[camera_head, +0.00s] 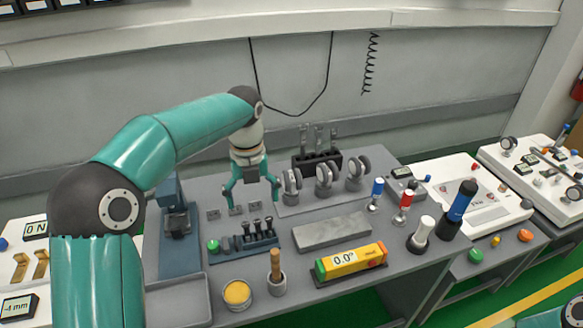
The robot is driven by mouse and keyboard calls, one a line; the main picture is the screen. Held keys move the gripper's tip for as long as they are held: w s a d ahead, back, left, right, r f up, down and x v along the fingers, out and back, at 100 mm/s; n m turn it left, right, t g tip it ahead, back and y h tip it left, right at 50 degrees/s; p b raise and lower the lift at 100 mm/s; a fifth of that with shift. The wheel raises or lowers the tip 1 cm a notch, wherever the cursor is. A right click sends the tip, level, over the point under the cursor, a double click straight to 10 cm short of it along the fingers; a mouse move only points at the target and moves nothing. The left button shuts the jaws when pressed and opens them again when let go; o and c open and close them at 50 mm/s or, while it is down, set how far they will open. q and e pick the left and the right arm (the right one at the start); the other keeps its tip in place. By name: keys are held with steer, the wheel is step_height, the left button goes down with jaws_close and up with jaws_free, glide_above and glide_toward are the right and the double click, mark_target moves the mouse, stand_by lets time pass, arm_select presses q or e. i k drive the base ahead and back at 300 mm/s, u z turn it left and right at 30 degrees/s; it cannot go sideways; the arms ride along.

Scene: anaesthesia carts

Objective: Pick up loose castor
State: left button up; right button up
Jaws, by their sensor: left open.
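Several castors with grey wheels stand in a row on a grey plate (310,203) on the bench, right of my left gripper: a left castor (291,184), a middle castor (324,178) and a right castor (357,170). I cannot tell from the picture which one is loose. My left gripper (251,197) points down with its two teal fingers spread and nothing visible between them. It is just left of the left castor, its right finger close to that wheel; whether they touch I cannot tell. My right gripper is not in view.
A black holder with upright metal parts (316,163) stands behind the castors. In front are a rack of dark pegs (245,241), a flat grey block (331,232) and a yellow level (350,262). Red and blue-handled tools (405,200) stand to the right. Small grey blocks sit below the gripper.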

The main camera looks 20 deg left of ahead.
mark_target(293, 181)
steer(key=i, duration=0.85)
steer(key=z, duration=0.05)
